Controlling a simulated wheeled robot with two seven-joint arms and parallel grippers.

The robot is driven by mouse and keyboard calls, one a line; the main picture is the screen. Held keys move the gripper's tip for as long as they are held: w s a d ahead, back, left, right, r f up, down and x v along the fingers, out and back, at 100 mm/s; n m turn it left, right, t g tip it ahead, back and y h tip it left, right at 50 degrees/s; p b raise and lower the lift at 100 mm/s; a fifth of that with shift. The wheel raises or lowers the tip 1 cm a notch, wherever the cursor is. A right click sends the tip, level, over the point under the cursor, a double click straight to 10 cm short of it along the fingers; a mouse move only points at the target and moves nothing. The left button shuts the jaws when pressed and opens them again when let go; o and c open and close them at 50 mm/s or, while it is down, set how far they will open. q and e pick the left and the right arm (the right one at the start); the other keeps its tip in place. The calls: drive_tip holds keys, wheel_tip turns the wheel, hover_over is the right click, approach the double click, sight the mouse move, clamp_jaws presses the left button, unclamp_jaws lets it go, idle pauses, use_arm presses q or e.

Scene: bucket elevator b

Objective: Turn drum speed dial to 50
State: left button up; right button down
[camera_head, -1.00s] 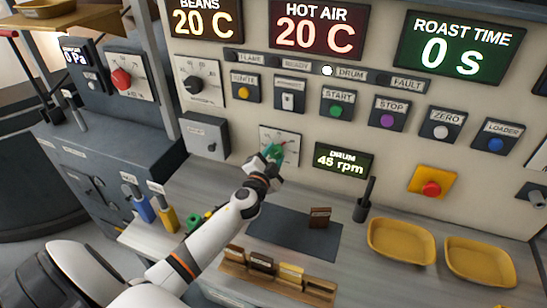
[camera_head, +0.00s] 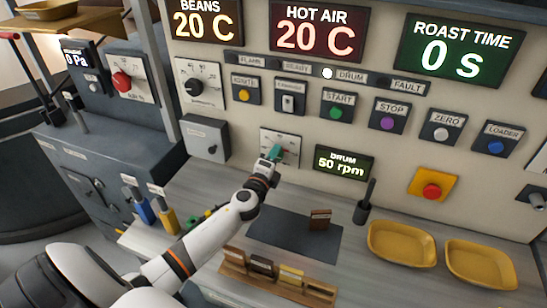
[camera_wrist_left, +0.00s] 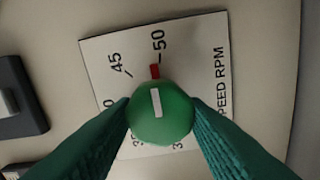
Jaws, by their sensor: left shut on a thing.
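The drum speed dial is a round green knob (camera_wrist_left: 160,112) on a white plate (camera_wrist_left: 217,60) marked SPEED RPM. In the left wrist view its white line and the red mark above it lie close to the 50 label. My left gripper (camera_wrist_left: 161,118) has its green fingers on either side of the knob, shut on it. In the head view the left gripper (camera_head: 274,156) reaches the dial plate (camera_head: 291,139), and its fingers hide most of the knob. The drum display (camera_head: 344,163) reads 50 rpm. My right gripper is not in view.
START (camera_head: 337,107) and STOP (camera_head: 388,115) buttons sit above the display. A red emergency button (camera_head: 432,190) is to the right. Below are a dark mat (camera_head: 280,232), a black cup with a tool (camera_head: 363,203) and two yellow trays (camera_head: 402,244).

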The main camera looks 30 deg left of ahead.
use_arm(q)
drive_tip(key=shift+m, duration=0.9)
drive_tip(key=o, duration=0.9)
drive_tip(key=shift+o, duration=0.2)
drive_tip(key=b+v, duration=0.2)
drive_tip(key=v, duration=1)
drive_tip(key=shift+b, duration=0.35)
